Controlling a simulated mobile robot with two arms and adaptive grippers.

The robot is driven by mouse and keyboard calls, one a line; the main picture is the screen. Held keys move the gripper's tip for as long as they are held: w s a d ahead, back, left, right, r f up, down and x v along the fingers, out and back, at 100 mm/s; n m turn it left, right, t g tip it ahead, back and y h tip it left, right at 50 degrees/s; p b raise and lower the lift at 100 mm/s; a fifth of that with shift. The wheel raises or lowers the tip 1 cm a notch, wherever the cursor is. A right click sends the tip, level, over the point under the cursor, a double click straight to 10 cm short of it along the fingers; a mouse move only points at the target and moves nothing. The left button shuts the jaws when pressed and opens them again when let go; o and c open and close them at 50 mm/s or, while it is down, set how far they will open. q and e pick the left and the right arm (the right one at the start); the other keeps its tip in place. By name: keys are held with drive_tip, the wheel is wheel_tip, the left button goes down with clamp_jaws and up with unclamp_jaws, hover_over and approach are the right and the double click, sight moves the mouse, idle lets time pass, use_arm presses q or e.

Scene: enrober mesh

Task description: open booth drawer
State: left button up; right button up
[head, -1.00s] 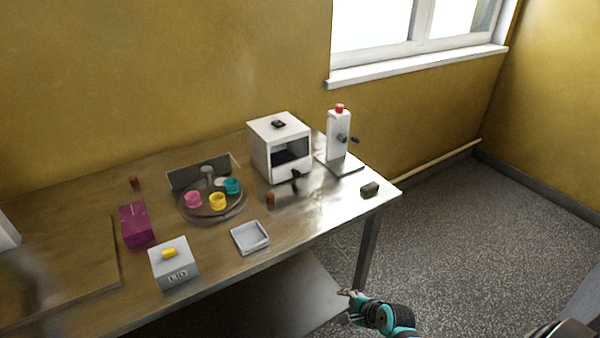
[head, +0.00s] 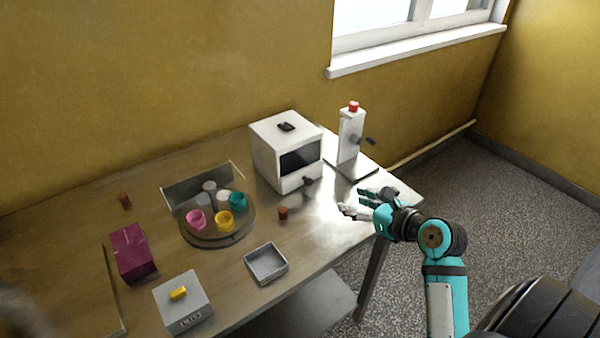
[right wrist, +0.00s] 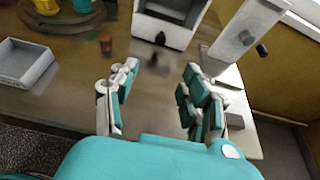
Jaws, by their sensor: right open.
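The booth is a white box (head: 284,150) with a dark window, standing toward the back right of the table. A dark knob (head: 308,181) sticks out at the bottom of its front, on the drawer (head: 294,183). In the right wrist view the drawer knob (right wrist: 160,38) is beyond the fingertips, near the top middle. My right gripper (head: 356,201) is open and empty over the table's right front edge, apart from the booth. Its two fingers (right wrist: 158,82) are spread in the right wrist view. My left gripper is not clearly visible.
A white press-like stand (head: 350,135) with a red top is right of the booth. A turntable (head: 222,236) with coloured cups, a grey tray (head: 265,264), a brown cylinder (head: 283,213), a purple box (head: 131,252) and a lidded box (head: 183,304) are left.

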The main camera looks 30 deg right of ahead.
sight(310, 183)
drive_tip(key=x, duration=0.3)
drive_tip(key=shift+w+r, duration=0.1)
drive_tip(key=shift+r, duration=0.05)
drive_tip(key=x, duration=1.3)
drive_tip(key=shift+w+a, duration=0.1)
drive_tip(key=shift+w, duration=0.3)
drive_tip(key=c, duration=0.9)
use_arm(q)
drive_tip(key=shift+s+a, duration=0.1)
drive_tip(key=shift+s, duration=1)
use_arm(e)
clamp_jaws()
use_arm(q)
drive_tip(key=shift+w, duration=0.1)
